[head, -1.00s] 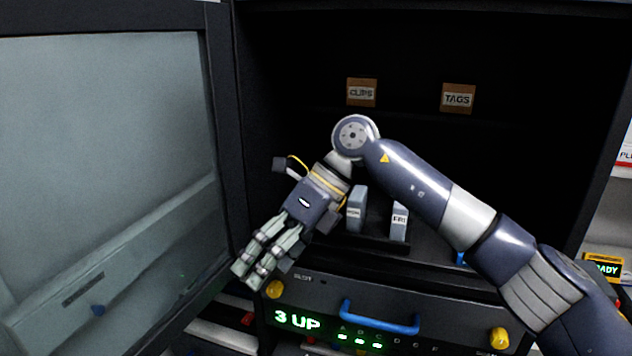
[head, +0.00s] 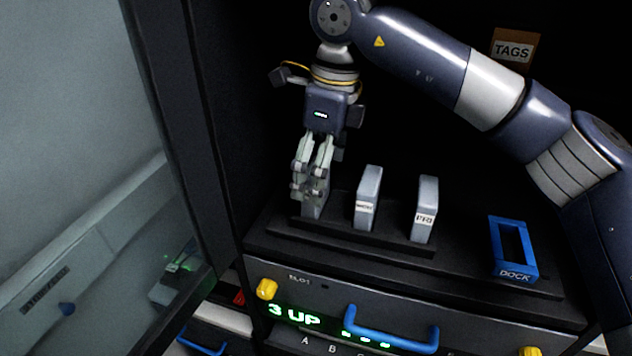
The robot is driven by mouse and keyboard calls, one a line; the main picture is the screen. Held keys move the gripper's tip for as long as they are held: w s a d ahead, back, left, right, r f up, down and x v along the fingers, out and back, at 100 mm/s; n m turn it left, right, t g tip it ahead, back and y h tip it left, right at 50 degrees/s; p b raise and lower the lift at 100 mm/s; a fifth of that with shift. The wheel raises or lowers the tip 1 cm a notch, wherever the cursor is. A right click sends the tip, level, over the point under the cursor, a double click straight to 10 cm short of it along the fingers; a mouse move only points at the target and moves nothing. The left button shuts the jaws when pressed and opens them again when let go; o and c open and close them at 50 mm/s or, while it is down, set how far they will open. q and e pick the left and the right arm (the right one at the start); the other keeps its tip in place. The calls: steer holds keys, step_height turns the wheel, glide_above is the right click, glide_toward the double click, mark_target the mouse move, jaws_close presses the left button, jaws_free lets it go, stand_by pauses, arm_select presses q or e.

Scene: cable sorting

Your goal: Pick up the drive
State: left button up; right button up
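Three grey upright drives stand in a row on a dark rack on top of the unit. The left drive (head: 317,206) is partly hidden by my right gripper. The middle drive (head: 369,190) has a white label too blurred to read. The right drive (head: 426,195) is labelled FRI. My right gripper (head: 310,192) points down at the left drive, its fingers overlapping the drive's upper part. I cannot tell whether they are closed on it. My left gripper is not in view.
A blue frame marked DOCK (head: 513,274) stands to the right of the rack. Below is a front panel with a blue handle (head: 390,336), yellow knobs and a green 3 UP display (head: 294,316). A glass door (head: 80,130) stands at left. A TAGS box (head: 514,48) is behind.

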steer(key=f, duration=0.1)
steer(key=w+f+p, duration=0.1)
steer(key=f+p, duration=0.1)
steer(key=shift+w+a+f, duration=0.3)
steer(key=shift+f, duration=0.05)
steer(key=shift+s+f, duration=0.15)
steer(key=shift+f, duration=0.2)
steer(key=c, duration=1.3)
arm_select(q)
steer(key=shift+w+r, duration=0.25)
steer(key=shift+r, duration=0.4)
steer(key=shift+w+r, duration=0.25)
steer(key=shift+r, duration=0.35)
